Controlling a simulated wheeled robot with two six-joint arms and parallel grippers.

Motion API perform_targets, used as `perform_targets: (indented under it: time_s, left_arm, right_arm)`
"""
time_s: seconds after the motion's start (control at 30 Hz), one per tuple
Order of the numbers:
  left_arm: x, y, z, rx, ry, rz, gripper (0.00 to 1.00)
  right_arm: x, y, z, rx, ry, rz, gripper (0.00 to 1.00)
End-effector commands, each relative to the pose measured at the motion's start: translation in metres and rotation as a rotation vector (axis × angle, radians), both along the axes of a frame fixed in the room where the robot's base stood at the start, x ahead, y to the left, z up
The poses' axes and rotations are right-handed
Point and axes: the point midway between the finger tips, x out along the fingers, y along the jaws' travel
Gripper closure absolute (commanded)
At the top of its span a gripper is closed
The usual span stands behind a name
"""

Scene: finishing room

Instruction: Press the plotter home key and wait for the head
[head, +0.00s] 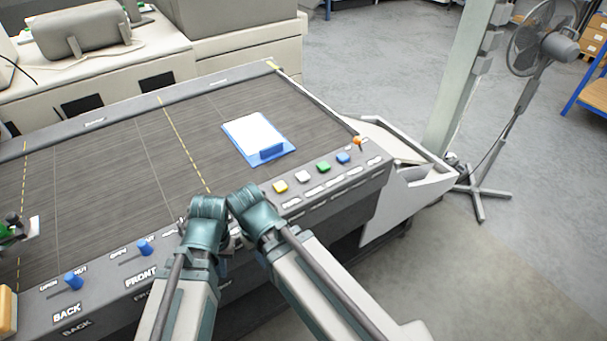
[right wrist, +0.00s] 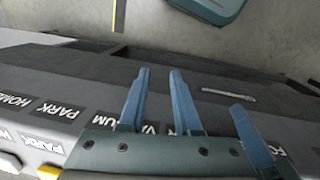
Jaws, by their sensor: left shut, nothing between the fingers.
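The plotter bed (head: 105,170) fills the middle of the head view. Its front panel carries a yellow key (head: 280,187), a white key (head: 303,177), a green key (head: 323,167) and a blue key (head: 343,158). In the right wrist view the white key (right wrist: 10,161) lies near the HOME lettering, the yellow key (right wrist: 48,172) near PARK. My left gripper (head: 223,262) is shut and empty at the panel's front, left of the keys, mostly hidden by my wrists. My right gripper (right wrist: 158,72) is open and empty over the panel's front face.
A blue clipboard (head: 258,138) with white paper lies on the bed. Blue levers (head: 145,246) stand on the panel to the left. A green-and-black device (head: 14,228) shows at the left edge. A fan (head: 535,45) and a pale post (head: 460,85) stand right.

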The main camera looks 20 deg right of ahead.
Motion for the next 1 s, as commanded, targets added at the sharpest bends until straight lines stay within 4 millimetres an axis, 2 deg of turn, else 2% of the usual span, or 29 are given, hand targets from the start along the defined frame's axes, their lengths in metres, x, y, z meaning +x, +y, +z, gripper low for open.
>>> perform_targets:
  time_s: [0.03,0.13,0.17,1.0]
  left_arm:
    - [0.0,0.0,0.0,0.0,0.0,0.0,1.0]
    - [0.0,0.0,0.0,0.0,0.0,0.0,1.0]
    - [0.0,0.0,0.0,0.0,0.0,0.0,1.0]
    - [0.0,0.0,0.0,0.0,0.0,0.0,1.0]
  right_arm:
    - [0.0,0.0,0.0,0.0,0.0,0.0,0.79]
    - [0.0,0.0,0.0,0.0,0.0,0.0,0.97]
    - [0.0,0.0,0.0,0.0,0.0,0.0,1.0]
    - [0.0,0.0,0.0,0.0,0.0,0.0,1.0]
